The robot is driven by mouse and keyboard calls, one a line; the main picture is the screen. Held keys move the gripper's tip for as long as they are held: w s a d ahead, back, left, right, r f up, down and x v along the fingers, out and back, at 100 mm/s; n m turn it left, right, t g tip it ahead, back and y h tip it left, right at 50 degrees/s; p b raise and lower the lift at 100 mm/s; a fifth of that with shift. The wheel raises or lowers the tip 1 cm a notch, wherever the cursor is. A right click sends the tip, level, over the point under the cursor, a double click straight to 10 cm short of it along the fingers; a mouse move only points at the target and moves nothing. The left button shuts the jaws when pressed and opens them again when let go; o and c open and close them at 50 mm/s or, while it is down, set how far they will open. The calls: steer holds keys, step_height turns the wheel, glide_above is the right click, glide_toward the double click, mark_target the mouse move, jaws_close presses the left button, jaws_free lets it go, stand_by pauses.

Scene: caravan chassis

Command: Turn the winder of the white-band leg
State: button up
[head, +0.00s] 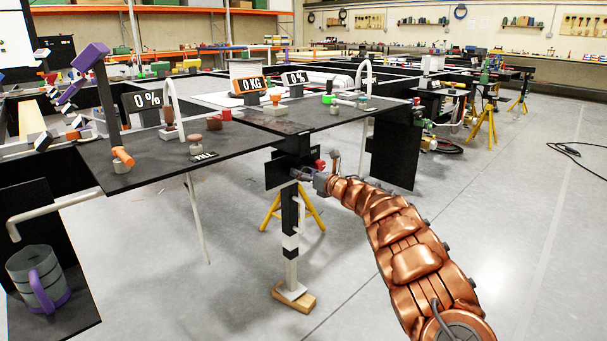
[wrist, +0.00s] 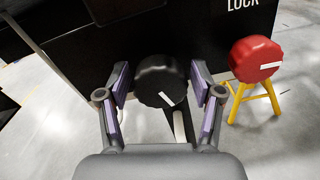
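The white-band leg (head: 290,243) stands upright under the chassis edge in the head view, black with a white band, its foot on a wooden block (head: 294,298). A black round knob with a white mark, apparently the winder (wrist: 160,82), is in the middle of the wrist view. My gripper (head: 303,175) reaches the top of the leg. In the wrist view its two purple-padded fingers (wrist: 160,92) are open on either side of the black knob, with a visible gap on each side. The head view is too small to show the knob there.
A red knob (wrist: 256,59) with a white mark sits right of my gripper, below the word LOCK on a black panel (wrist: 220,30). A yellow stand (head: 312,208) is behind the leg. The black worktop (head: 240,135) overhangs to the left.

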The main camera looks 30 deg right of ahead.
steer(key=c, duration=0.8)
steer(key=shift+m, duration=0.3)
steer(key=shift+r+m+p, duration=0.15)
steer(key=shift+m+p, duration=0.35)
steer(key=m+p, duration=0.3)
steer(key=m, duration=0.1)
steer(key=m+p, duration=0.5)
steer(key=shift+d+m, duration=0.1)
steer(key=shift+m, duration=0.3)
steer(key=shift+m+p, duration=0.45)
steer(key=shift+m, duration=0.05)
steer(key=shift+f, duration=0.25)
